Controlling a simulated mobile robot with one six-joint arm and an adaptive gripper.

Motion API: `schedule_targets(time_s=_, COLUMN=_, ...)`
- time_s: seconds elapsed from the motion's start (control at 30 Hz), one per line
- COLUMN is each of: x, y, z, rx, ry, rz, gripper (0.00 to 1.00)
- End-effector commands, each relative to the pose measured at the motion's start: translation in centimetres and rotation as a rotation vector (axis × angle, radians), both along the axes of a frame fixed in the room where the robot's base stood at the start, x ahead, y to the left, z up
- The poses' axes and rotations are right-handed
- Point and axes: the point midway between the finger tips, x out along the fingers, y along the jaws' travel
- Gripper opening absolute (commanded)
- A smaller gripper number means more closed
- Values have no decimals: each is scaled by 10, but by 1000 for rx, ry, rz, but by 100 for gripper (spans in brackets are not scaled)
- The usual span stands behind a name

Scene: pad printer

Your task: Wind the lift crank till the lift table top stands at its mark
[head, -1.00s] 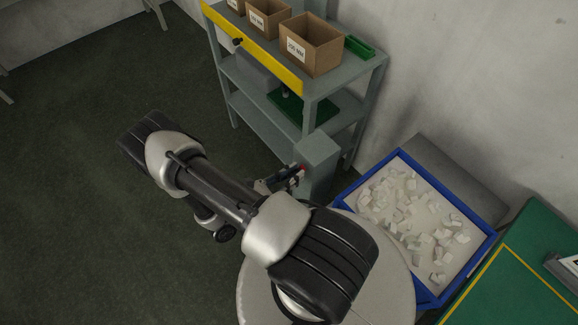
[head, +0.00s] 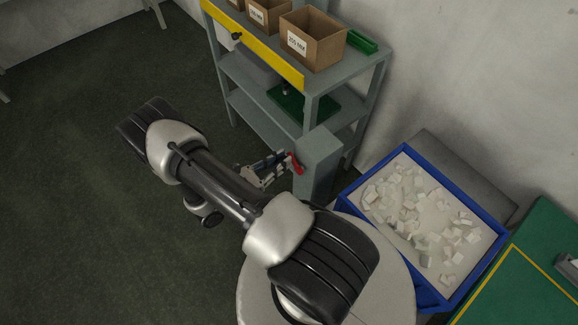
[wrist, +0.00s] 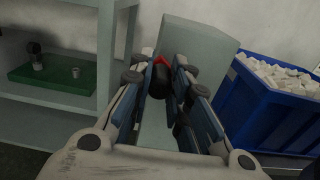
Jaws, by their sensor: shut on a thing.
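The lift crank has a red arm (head: 295,163) on the side of a grey post (head: 319,160). In the wrist view, the red arm (wrist: 163,61) shows just beyond the fingers, with a dark handle (wrist: 160,82) between them. My gripper (head: 268,168) is shut on this handle; its fingers (wrist: 172,85) partly hide it. A blue crate (head: 470,285) of white pieces stands right of the post. A grey flat surface (head: 465,172) shows behind the crate; I cannot tell whether it is the lift table top. No height mark can be made out.
A grey shelf unit (head: 310,105) with cardboard boxes (head: 313,42) and a yellow front strip (head: 260,48) stands close behind the post. A green table (head: 530,275) is at the lower right. The floor (head: 70,130) at left is clear.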

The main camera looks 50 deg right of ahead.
Motion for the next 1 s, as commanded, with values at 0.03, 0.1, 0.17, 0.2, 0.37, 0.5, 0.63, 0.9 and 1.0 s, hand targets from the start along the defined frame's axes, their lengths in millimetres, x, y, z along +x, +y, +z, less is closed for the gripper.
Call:
schedule_targets(time_s=0.03, x=-4, y=1, z=-5, rx=11, ry=4, rz=-9, gripper=0)
schedule_targets(time_s=0.1, x=-4, y=1, z=-3, rx=10, ry=5, rz=-10, gripper=0)
schedule_targets(time_s=0.17, x=-5, y=1, z=-3, rx=11, ry=6, rz=-11, gripper=0)
schedule_targets(time_s=0.2, x=-5, y=1, z=-3, rx=10, ry=7, rz=-12, gripper=0)
schedule_targets(time_s=0.37, x=-5, y=1, z=-9, rx=10, ry=8, rz=-14, gripper=0)
schedule_targets(time_s=0.5, x=-2, y=-1, z=-25, rx=10, ry=10, rz=-14, gripper=0)
schedule_targets(time_s=0.63, x=1, y=-2, z=-35, rx=10, ry=11, rz=-14, gripper=0)
schedule_targets(time_s=0.9, x=2, y=-2, z=-32, rx=9, ry=12, rz=-14, gripper=0)
schedule_targets(time_s=1.0, x=1, y=-2, z=-34, rx=7, ry=13, rz=-14, gripper=0)
